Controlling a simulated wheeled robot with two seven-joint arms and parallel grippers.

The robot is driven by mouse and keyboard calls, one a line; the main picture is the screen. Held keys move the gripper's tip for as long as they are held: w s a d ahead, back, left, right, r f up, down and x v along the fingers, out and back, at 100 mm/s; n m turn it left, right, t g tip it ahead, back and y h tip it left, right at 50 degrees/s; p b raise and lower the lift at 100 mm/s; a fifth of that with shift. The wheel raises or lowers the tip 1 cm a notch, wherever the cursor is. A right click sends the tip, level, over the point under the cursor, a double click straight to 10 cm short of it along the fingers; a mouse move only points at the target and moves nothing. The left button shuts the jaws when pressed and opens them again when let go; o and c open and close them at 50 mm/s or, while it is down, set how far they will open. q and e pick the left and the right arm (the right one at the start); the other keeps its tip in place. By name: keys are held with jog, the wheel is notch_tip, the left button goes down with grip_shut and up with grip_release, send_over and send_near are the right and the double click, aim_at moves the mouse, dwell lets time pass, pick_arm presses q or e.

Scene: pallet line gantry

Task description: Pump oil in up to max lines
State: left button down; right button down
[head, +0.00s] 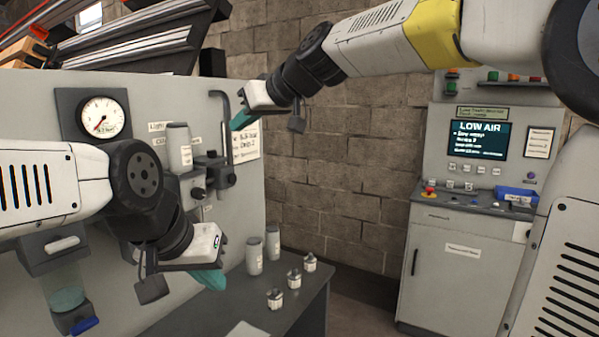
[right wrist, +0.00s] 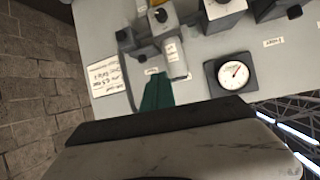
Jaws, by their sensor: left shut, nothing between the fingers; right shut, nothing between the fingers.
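A clear bowl with teal liquid (head: 66,298) hangs under a grey housing (head: 55,250) at the lower left of the head view; I cannot make out max lines on it. A pale labelled cylinder (head: 180,148) and a dark fitting with a bent pipe (head: 217,178) are on the panel. My right gripper (head: 243,119) is shut and empty near the pipe's top, contact unclear; its teal fingers (right wrist: 158,92) also show in the right wrist view, overlapping the panel. My left gripper (head: 210,279) is shut and empty, lower, left of the bottles. My left arm hides part of the panel.
Pale canisters (head: 254,254) and small labelled bottles (head: 275,299) stand on a dark bench (head: 305,290). A round gauge (head: 102,117) is on the panel. At right, a grey control cabinet (head: 440,265) has a screen reading LOW AIR (head: 479,139). A brick wall (head: 340,180) stands behind.

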jog(key=s+d+f+m+h, duration=0.1)
jog(key=s+d+f+h, duration=0.1)
jog(key=d, duration=0.4)
jog(key=s+d+f+m+h, duration=0.1)
jog(key=s+d+f+m, duration=0.1)
jog(key=s+d+f, duration=0.2)
notch_tip(320, 180, down, 3)
jog(key=shift+s+d+h, duration=0.35)
jog(key=shift+d+h, duration=0.05)
jog(key=shift+d, duration=0.75)
jog(key=s+d+f+m+g+h, duration=0.1)
jog(key=s+d+f+m+h, duration=0.2)
jog(key=s+d+f, duration=1.1)
jog(key=m, duration=0.3)
jog(key=shift+d+f+g+h, duration=0.15)
jog(key=shift+d+g+h, duration=0.1)
jog(key=shift+g+h, duration=0.05)
